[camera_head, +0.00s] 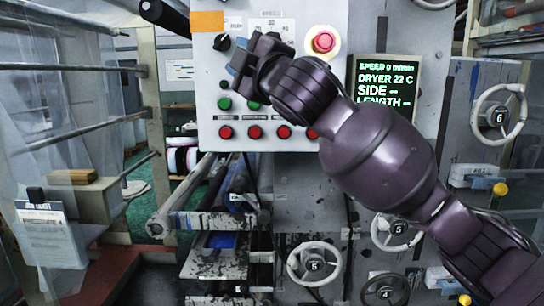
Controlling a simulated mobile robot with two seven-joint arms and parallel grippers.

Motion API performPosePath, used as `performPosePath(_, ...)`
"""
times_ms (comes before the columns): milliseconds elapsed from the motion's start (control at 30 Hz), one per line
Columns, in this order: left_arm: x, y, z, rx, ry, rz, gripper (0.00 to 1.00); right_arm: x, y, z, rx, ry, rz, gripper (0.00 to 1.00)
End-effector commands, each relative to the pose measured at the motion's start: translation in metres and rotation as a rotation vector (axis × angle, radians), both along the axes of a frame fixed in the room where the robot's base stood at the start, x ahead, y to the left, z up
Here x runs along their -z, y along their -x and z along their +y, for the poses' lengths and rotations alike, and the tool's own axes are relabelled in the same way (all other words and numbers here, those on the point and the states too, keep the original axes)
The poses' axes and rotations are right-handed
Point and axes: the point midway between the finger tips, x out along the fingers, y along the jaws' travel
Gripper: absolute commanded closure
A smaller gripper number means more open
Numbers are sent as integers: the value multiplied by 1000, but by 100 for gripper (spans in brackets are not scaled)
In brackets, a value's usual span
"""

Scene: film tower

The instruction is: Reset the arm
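My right arm, dark purple, comes in from the lower right and reaches up across the grey control panel (300,20). Its gripper (238,68) is in front of the panel's left part, just right of and below a black rotary knob (222,42). The fingers point to the left and are seen from behind, so I cannot tell whether they are open or touching the panel. No held object shows. The arm hides part of the panel, including some of its button area. My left gripper is not in view.
The panel carries a red mushroom button (323,41), green buttons (224,103) and red buttons (254,132). A display (384,80) stands right of it. Handwheels (315,264) sit below. A cardboard-coloured box (97,200) and clear film (50,110) are at left.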

Motion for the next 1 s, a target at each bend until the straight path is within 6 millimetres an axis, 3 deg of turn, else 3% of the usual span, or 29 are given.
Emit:
performPosePath(33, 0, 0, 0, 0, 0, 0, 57, 21, -7, -7, -24, -48, 42, 63)
performPosePath(200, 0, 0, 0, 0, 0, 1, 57, 78, -21, -32, -89, -208, 155, 63)
performPosePath(533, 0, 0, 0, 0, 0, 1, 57, 201, -34, -92, -115, -479, 355, 63)
performPosePath(767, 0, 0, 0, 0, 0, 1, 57, 293, -26, -140, -65, -635, 478, 63)
performPosePath(1000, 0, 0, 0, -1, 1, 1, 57, 394, 2, -191, 40, -761, 598, 63)
